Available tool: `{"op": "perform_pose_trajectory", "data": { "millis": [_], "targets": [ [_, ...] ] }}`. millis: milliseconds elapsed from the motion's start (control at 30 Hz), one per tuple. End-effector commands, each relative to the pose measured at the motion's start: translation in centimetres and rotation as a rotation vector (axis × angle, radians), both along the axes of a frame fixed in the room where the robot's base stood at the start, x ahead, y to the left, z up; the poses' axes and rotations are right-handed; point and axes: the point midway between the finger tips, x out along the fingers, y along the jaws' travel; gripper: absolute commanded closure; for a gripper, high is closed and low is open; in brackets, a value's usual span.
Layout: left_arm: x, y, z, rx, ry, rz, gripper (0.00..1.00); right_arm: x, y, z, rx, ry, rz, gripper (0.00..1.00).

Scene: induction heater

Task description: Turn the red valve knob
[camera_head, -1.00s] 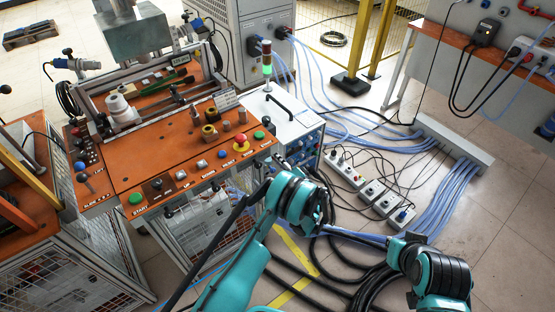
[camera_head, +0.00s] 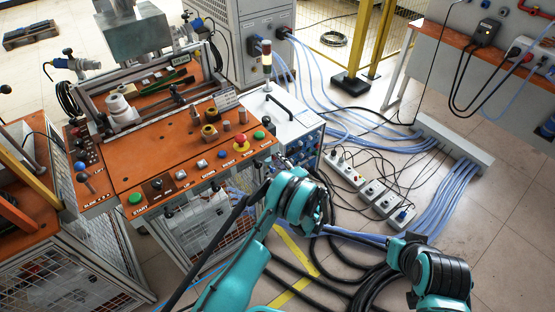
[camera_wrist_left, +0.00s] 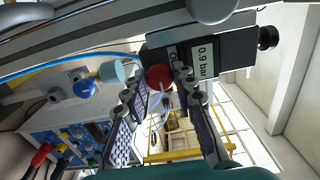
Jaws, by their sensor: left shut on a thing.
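The red valve knob (camera_wrist_left: 158,77) shows in the left wrist view as a round red disc, beside a dark gauge (camera_wrist_left: 212,60) whose display reads "0.9 bar". My left gripper (camera_wrist_left: 163,87) has one finger on each side of the knob and is shut on it. The fingertips partly cover the knob's sides. In the head view I cannot make out the knob or the left fingertips; teal arm links of mine cross the lower middle. My right gripper is not in view.
An orange-topped control bench (camera_head: 160,150) with buttons and a red mushroom button (camera_head: 242,141) stands at the left. A signal tower (camera_head: 266,62) stands behind it. Power strips (camera_head: 372,188) and blue cables (camera_head: 455,195) lie on the floor. Another bench is at the upper right.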

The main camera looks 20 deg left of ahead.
Motion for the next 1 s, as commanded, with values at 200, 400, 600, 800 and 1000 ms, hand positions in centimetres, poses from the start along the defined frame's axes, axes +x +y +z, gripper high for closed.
{"op": "perform_pose_trajectory", "data": {
  "millis": [200,400,600,800,1000],
  "targets": [
    [0.0,0.0,-0.1,-0.001,0.001,-0.001,0.52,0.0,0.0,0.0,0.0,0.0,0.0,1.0],
    [0.0,0.0,0.0,-0.001,-0.001,0.0,0.52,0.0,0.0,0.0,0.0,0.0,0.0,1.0],
    [-0.5,-0.7,0.0,-0.001,-0.001,-0.002,0.52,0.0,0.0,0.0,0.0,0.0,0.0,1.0],
    [-2.8,-3.8,0.0,-0.001,-0.001,-0.005,0.52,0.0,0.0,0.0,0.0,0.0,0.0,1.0],
    [-5.4,-7.2,0.0,-0.001,-0.001,-0.005,0.52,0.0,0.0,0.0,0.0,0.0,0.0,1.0]
  ]
}}
